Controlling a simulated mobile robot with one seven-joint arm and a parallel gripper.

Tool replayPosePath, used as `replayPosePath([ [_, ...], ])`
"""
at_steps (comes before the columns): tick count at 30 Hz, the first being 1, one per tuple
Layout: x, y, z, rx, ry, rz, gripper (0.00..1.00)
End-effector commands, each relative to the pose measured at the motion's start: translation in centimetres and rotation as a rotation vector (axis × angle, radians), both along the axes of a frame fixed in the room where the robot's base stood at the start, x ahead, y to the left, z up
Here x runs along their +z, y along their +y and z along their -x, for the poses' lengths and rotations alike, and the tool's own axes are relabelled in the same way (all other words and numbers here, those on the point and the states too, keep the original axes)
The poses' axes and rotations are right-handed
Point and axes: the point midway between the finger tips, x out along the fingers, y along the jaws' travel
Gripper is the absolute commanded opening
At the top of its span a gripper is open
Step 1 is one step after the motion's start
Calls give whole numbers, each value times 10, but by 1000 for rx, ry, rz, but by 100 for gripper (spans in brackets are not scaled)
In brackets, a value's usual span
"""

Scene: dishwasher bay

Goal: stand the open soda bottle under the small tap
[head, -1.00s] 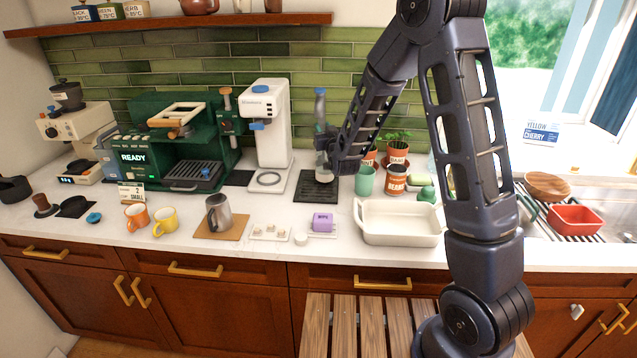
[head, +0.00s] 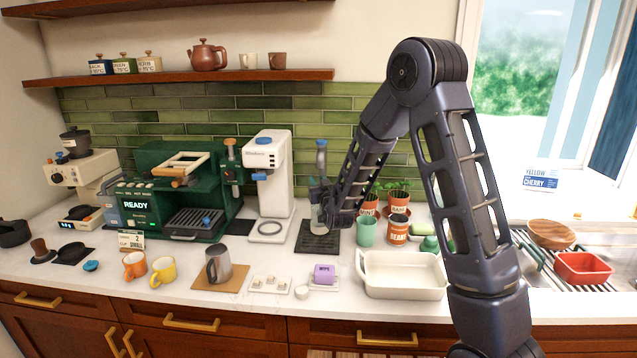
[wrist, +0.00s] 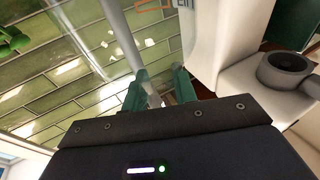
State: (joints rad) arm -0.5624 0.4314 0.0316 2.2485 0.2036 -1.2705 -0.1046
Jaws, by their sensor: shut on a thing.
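The soda bottle (head: 317,217) is clear and looks upright in the head view. My gripper (head: 320,196) is shut on it from the right and hides part of it. The bottle's lower end is over or on the black drip mat (head: 318,243); I cannot tell if it touches. In the wrist view the green fingers (wrist: 160,92) are around see-through material, with a grey post (wrist: 121,35) beyond.
The white soda machine (head: 267,190) stands close on the left. A white baking dish (head: 404,290) is in front right. A green coffee machine (head: 180,190) is farther left.

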Motion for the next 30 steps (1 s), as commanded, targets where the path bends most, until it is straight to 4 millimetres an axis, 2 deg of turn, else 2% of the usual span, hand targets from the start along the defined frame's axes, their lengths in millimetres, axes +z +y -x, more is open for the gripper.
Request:
replayPosePath([
  [3,-3,0,0,0,0,0,0],
  [4,-3,0,0,0,1,0,30],
  [7,-3,0,0,0,0,0,49],
  [19,0,-1,2,0,0,0,50],
  [23,-2,-7,17,0,0,0,50],
  [30,-10,-25,60,1,1,1,50],
])
